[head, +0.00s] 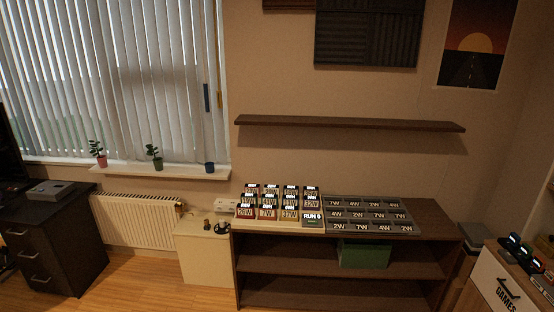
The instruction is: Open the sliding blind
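The sliding blind (120,75) hangs over the window at the upper left of the head view. Its vertical grey-white slats are drawn across the window, with narrow gaps showing some green outside. Near its right end a dark blue vertical piece (207,98) hangs, with a thin yellowish piece (219,95) beside it; I cannot tell which of them is a handle. Neither of my grippers is in the head view, so their states are hidden.
Below are a radiator (135,220), a pale cabinet (205,256) and a dark low shelf (436,224) with labelled boxes. A dark drawer unit (45,250) stands left. Wooden floor shows in front.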

